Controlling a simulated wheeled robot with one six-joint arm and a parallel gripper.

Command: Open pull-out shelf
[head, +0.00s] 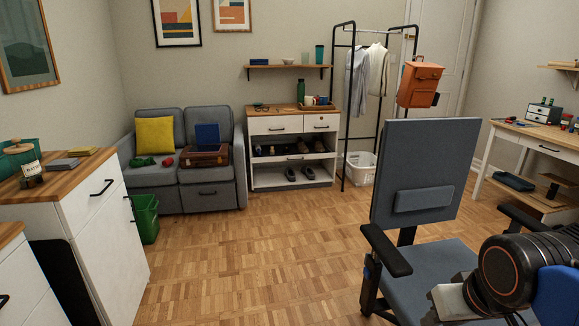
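No part is clearly marked as the pull-out shelf, and I cannot tell which one it is. The white desk (505,127) at the right has a front with a dark handle (549,149), which looks closed. Part of my arm shows at the lower right, in front of the office chair. My gripper is not in view.
A grey office chair (425,180) stands at the right front, between me and the desk. A white cabinet (120,235) is at the left, with a green bin (147,218) beside it. A grey sofa (215,197) is at the back left. The middle wooden floor (250,260) is clear.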

